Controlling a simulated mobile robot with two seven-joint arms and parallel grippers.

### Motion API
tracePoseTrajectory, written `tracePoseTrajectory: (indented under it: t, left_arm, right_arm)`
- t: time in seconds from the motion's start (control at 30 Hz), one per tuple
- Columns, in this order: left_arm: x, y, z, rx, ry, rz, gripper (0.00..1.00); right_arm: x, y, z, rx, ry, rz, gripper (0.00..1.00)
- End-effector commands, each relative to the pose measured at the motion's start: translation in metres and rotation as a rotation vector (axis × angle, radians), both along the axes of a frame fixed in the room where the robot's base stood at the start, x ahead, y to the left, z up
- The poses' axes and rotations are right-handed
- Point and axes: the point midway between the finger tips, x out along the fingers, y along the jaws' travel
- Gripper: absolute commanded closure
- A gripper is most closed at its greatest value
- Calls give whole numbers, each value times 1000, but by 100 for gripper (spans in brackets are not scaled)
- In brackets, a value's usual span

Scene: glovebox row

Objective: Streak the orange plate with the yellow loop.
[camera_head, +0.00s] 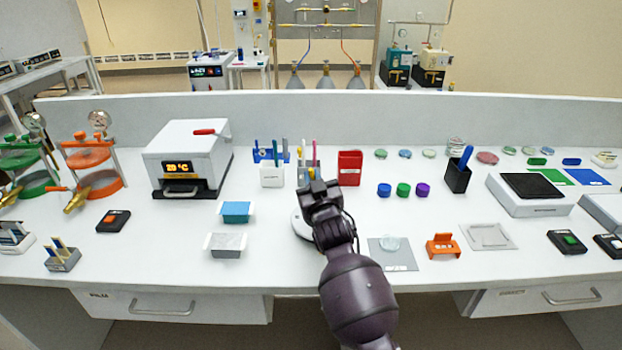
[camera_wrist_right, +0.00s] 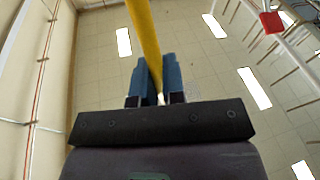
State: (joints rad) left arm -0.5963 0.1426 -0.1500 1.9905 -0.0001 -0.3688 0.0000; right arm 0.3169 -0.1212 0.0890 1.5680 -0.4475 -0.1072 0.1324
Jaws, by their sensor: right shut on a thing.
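My right gripper (camera_head: 318,190) is raised over the middle of the bench. In the right wrist view its two blue fingers (camera_wrist_right: 152,82) are shut on a yellow shaft (camera_wrist_right: 143,35), which I take as the yellow loop; its tip runs out of the frame. In the head view the loop is hard to pick out against the holders behind the gripper. No plate looks clearly orange; a reddish-pink round dish (camera_head: 487,157) lies at the back right. A clear dish (camera_head: 389,244) sits on a grey mat (camera_head: 405,262) right of my right arm. My left gripper is out of view.
A pen holder (camera_head: 271,175) and a red bin (camera_head: 350,168) stand behind the gripper. A white round device (camera_head: 301,226) is partly hidden by it. An orange stand (camera_head: 442,246) is right of the mat. Bare bench (camera_head: 160,255) lies at the front left.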

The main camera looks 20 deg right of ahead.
Motion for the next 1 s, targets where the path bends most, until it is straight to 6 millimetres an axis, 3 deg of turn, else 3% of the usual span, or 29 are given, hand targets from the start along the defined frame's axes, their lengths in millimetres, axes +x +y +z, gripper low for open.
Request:
tracePoseTrajectory:
  t: [1.0]
  left_arm:
    - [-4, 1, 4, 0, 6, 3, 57]
  right_arm:
    - [-2, -8, -1, 0, 0, 0, 100]
